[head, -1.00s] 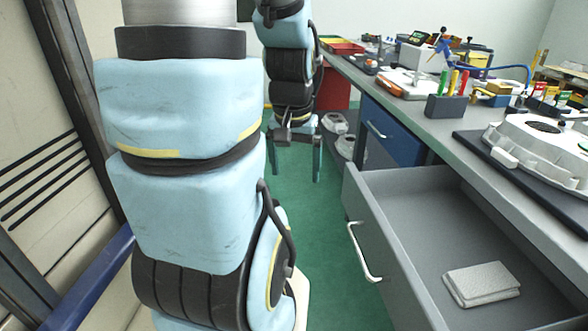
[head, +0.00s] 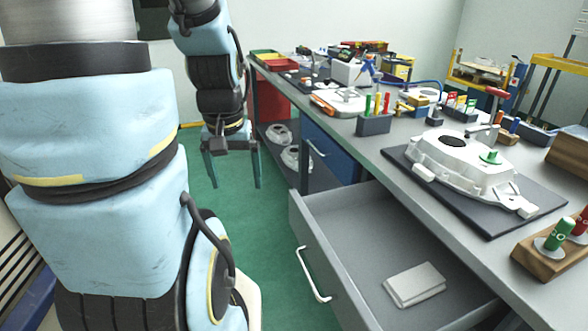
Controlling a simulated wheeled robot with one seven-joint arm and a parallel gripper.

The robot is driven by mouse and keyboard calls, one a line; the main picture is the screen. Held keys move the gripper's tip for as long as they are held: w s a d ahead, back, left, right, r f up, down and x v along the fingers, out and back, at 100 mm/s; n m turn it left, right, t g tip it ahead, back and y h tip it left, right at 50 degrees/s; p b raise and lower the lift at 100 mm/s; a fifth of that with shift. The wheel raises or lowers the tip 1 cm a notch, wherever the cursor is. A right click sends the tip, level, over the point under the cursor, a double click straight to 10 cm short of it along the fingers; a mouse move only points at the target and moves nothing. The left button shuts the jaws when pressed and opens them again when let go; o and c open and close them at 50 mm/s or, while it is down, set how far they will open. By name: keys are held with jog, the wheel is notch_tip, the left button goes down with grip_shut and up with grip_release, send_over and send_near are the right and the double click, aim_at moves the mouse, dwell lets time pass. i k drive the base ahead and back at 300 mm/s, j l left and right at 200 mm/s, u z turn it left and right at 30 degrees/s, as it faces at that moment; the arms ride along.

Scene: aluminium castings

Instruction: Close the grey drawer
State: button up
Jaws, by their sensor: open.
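The grey drawer (head: 272,223) stands pulled out from under the workbench at the lower right, its inside open to view. Its front panel carries a pale bar handle (head: 312,275). My gripper (head: 234,186) hangs pointing down, to the left of and beyond the drawer, over the green floor. Its two dark teal fingers are spread apart with nothing between them. It is apart from the drawer and its handle.
A blue drawer (head: 330,155) under the bench is shut. The bench top (head: 395,147) holds a white casting (head: 465,165) on a dark mat, a pen holder (head: 374,124) and several tools. White castings (head: 290,155) sit on a low shelf. Green floor (head: 215,235) is clear left of the drawer.

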aim_at(354, 238)
jog(key=k+j, duration=0.4)
jog(key=k, duration=0.15)
jog(key=k+j+u, duration=0.1)
jog(key=k+j, duration=0.35)
jog(key=k, duration=0.1)
